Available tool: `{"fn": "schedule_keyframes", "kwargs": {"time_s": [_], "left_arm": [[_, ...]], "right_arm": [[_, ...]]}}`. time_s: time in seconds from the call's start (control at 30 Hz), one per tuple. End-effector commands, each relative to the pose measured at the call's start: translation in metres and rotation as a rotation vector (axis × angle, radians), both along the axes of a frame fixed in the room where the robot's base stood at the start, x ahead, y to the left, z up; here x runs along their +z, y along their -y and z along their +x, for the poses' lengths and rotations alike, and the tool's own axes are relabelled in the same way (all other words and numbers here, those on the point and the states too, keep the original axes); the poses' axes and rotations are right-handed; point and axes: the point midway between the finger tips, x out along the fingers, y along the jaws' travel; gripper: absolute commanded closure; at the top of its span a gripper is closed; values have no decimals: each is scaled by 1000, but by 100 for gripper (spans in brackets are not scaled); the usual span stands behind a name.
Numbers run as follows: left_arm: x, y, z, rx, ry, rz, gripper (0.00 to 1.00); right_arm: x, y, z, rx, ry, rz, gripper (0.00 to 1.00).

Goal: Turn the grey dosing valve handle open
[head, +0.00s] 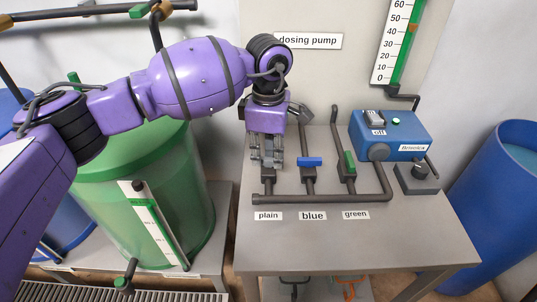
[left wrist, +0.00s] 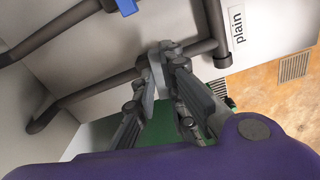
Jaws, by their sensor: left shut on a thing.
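My left gripper (head: 267,163) reaches down from above to the leftmost valve, on the pipe over the "plain" label (head: 268,216). In the left wrist view the fingers (left wrist: 168,56) are closed around the grey valve handle (left wrist: 156,74), which shows as a small light grey piece between them. The fingers hide most of the handle in the head view, so its exact angle is hard to tell. The blue valve handle (head: 310,162) lies across its pipe, and the green valve handle (head: 350,162) lies along its pipe. My right gripper is not in view.
A dark manifold pipe (head: 325,198) runs along the table (head: 400,225) to a blue pump box (head: 398,136) with a switch marked "off". A green tank (head: 120,200) stands left, a blue barrel (head: 505,180) right. The table front is clear.

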Motion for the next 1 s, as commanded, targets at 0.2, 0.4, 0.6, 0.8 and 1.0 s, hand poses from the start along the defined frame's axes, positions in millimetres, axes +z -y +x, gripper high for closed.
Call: {"fn": "schedule_keyframes", "kwargs": {"time_s": [0.2,0.4,0.6,0.8,1.0], "left_arm": [[-2,0,0,-196,-1,0,100],[-2,0,0,-386,0,0,100],[-3,0,0,-576,-1,-1,100],[-3,0,0,-767,0,0,100],[-3,0,0,-956,-1,0,100]], "right_arm": [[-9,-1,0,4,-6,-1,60],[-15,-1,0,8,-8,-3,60],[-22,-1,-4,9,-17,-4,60],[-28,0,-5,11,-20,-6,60],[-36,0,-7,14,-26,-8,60]]}}
